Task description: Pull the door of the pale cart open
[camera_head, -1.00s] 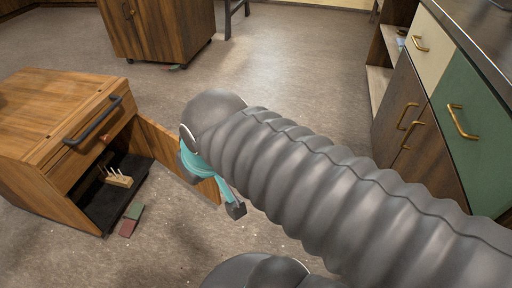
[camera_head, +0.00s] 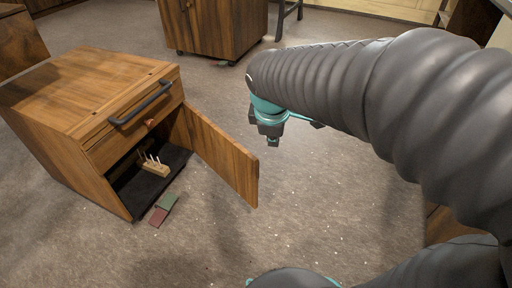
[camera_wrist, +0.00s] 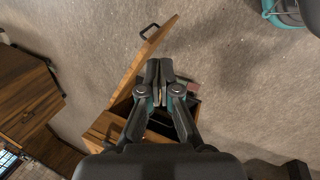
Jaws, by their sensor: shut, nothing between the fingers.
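The pale wooden cart (camera_head: 88,88) stands at the left in the head view, with a dark bar handle (camera_head: 141,103) above its drawer front. Its door (camera_head: 222,152) stands swung well out to the right, and the black-floored inside shows. In the wrist view the door (camera_wrist: 139,66) slants away from the cart (camera_wrist: 104,127), with a dark handle (camera_wrist: 149,31) near its free end. My gripper (camera_head: 272,141) is shut and empty, right of the door's free edge in the head view and apart from it. In the wrist view my gripper (camera_wrist: 160,68) hides part of the cart.
A wooden block with pale pegs (camera_head: 154,168) sits inside the cart. Green (camera_head: 167,202) and red (camera_head: 158,216) pieces lie on the floor before it. A darker cart (camera_head: 222,28) stands behind. The floor right of the door is mostly clear.

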